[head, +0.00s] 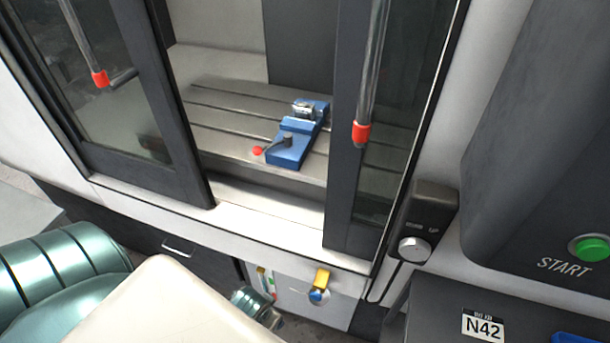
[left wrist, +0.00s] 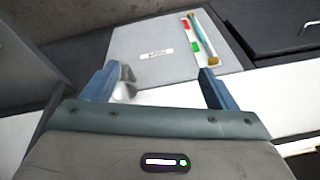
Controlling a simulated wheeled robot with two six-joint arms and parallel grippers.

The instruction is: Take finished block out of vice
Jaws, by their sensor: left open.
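The blue vice (head: 287,152) sits on the slotted bed inside the machine, seen between the two dark doors in the head view. A small silvery metal block (head: 305,109) is at its far end, seemingly between the jaws; how tightly it is held cannot be told. A lever with a red ball end (head: 257,151) sticks out to the left of the vice. My left gripper (left wrist: 157,78) is open and empty in the left wrist view, facing a grey front panel outside the machine, away from the vice. My right gripper is not in view.
The left door (head: 130,110) and right door (head: 352,190) flank the opening. Below it, the grey panel (left wrist: 150,50) bears red and green marks and a tube. A yellow-handled fitting (head: 321,279) is beside it. A green START button (head: 590,248) is at the right.

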